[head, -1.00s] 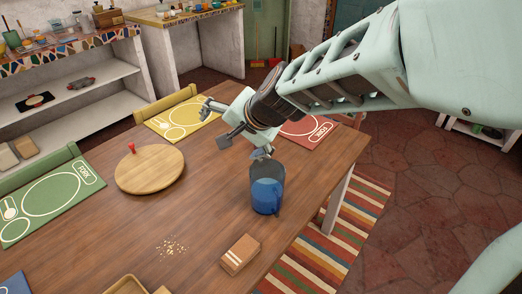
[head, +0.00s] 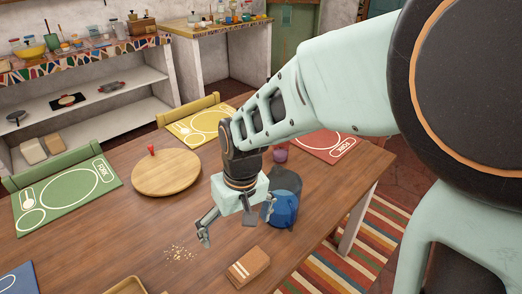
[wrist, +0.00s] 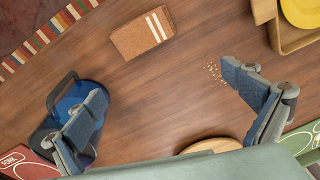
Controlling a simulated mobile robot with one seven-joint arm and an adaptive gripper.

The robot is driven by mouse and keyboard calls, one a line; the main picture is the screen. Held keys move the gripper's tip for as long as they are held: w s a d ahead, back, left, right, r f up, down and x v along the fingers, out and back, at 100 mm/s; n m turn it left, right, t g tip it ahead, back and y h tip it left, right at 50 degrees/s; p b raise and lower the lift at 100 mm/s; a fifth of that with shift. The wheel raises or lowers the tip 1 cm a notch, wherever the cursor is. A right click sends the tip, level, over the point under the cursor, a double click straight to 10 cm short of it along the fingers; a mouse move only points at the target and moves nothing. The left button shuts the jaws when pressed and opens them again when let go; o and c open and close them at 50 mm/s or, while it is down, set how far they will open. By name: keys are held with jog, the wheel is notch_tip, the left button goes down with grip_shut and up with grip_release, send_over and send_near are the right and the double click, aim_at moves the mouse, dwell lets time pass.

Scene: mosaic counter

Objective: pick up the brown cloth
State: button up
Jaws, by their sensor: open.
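The brown cloth (head: 248,267) is a small folded block with white stripes, lying flat near the table's front edge. In the wrist view the cloth (wrist: 142,33) is at the top, left of centre, in full view. My gripper (head: 238,225) is open and empty above the table, behind the cloth and apart from it. In the wrist view my gripper (wrist: 165,88) has its fingers spread wide with bare wood between them, and the cloth lies beyond the fingertips.
A blue pitcher (head: 284,210) stands close beside my gripper; the left finger overlaps it in the wrist view. Crumbs (head: 180,252) lie left of the cloth. A round board (head: 166,173) and a wooden tray (wrist: 291,40) are also on the table. Bare wood surrounds the cloth.

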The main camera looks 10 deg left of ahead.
jog(key=s+d+f+n+h, duration=0.1)
jog(key=s+d+f+n, duration=0.1)
jog(key=b, duration=0.1)
send_over(248, 264)
jog(key=shift+g, duration=0.3)
jog(key=f, duration=0.5)
jog(key=shift+a, duration=0.3)
jog(key=shift+d+f+b, duration=0.15)
jog(key=shift+f+b, duration=0.2)
jog(key=shift+f, duration=1.05)
jog(key=shift+d+f+b, duration=0.15)
jog(key=shift+f+b, duration=0.15)
jog(key=shift+f, duration=1.05)
jog(key=c, duration=1.2)
jog(key=shift+c, duration=0.2)
jog(key=shift+r, duration=0.1)
